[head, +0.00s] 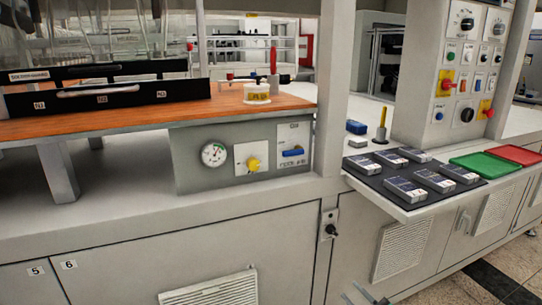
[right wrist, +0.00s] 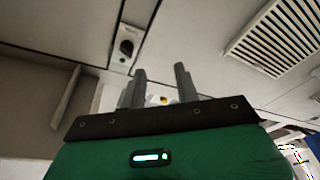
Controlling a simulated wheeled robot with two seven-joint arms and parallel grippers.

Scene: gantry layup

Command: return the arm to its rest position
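My right gripper (head: 366,293) shows only as fingertips at the bottom edge of the head view, in front of the grey cabinet (head: 280,245). In the right wrist view my right gripper (right wrist: 159,70) has its two dark fingers apart, with nothing held between them. Cabinet panels lie beyond the fingers there. My left gripper is not in view.
A shelf with a dark mat (head: 400,206) bearing several grey boxes juts out at the right. Green (head: 485,164) and red (head: 518,154) trays sit beside it. A control panel (head: 468,70) stands behind. A wooden worktop (head: 150,121) is at the left.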

